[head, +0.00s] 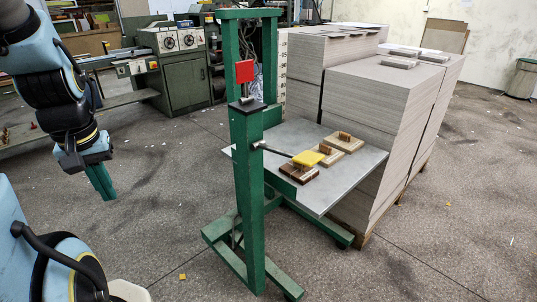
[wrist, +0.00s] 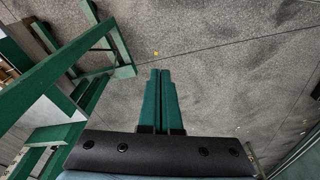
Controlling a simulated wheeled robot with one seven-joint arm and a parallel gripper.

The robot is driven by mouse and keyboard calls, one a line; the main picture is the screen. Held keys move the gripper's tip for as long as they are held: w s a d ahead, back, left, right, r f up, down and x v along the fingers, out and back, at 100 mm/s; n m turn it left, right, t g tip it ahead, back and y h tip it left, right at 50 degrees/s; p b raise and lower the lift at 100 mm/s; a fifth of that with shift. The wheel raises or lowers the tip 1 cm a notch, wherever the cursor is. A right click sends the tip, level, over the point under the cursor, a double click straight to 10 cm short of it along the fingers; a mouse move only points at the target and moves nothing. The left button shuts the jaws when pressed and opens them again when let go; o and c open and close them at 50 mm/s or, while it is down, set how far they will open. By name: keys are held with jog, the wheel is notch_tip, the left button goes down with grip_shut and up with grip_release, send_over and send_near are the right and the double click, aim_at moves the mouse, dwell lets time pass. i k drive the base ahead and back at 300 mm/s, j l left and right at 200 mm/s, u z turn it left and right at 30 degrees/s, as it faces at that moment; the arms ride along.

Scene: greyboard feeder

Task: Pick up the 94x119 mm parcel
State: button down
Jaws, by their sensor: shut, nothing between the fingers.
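Several small flat pieces lie on the grey tabletop (head: 345,180) of the green stand: a dark brown block (head: 300,173), a yellow piece (head: 309,158), a tan block (head: 326,157) and another tan block (head: 345,142) behind it. I cannot tell by sight which one is the 94x119 mm parcel. My gripper (head: 104,196) hangs at the left, well apart from the stand, pointing down over the floor. In the wrist view its two green fingers (wrist: 160,72) are together with nothing between them. The pieces do not show in the wrist view.
The green stand's upright post (head: 246,195) rises between my gripper and the tabletop, with a rod reaching over the table. Stacks of greyboard (head: 380,105) stand behind the table. A green machine (head: 180,70) is at the back left. The floor between is mostly clear.

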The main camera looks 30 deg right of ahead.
aim_at(301, 173)
jog(key=z, duration=0.5)
jog(key=l+z, duration=0.15)
jog(key=z, duration=0.3)
jog(key=k+z, duration=0.1)
jog(key=z, duration=0.4)
jog(key=l+z, duration=0.15)
jog(key=z, duration=0.8)
jog(key=l+z, duration=0.15)
jog(key=z, duration=0.35)
jog(key=i+l+z, duration=0.15)
jog(key=i, duration=0.2)
jog(key=i+u, duration=0.15)
jog(key=u, duration=0.2)
jog(key=i+u, duration=0.2)
jog(key=u, duration=0.15)
jog(key=i+u, duration=0.2)
jog(key=u, duration=0.2)
jog(key=i+u, duration=0.1)
jog(key=u, duration=0.35)
jog(key=i+l+u, duration=0.1)
jog(key=u, duration=0.35)
jog(key=i+l+u, duration=0.1)
jog(key=u, duration=0.35)
jog(key=i+j+u, duration=0.25)
jog(key=j, duration=0.35)
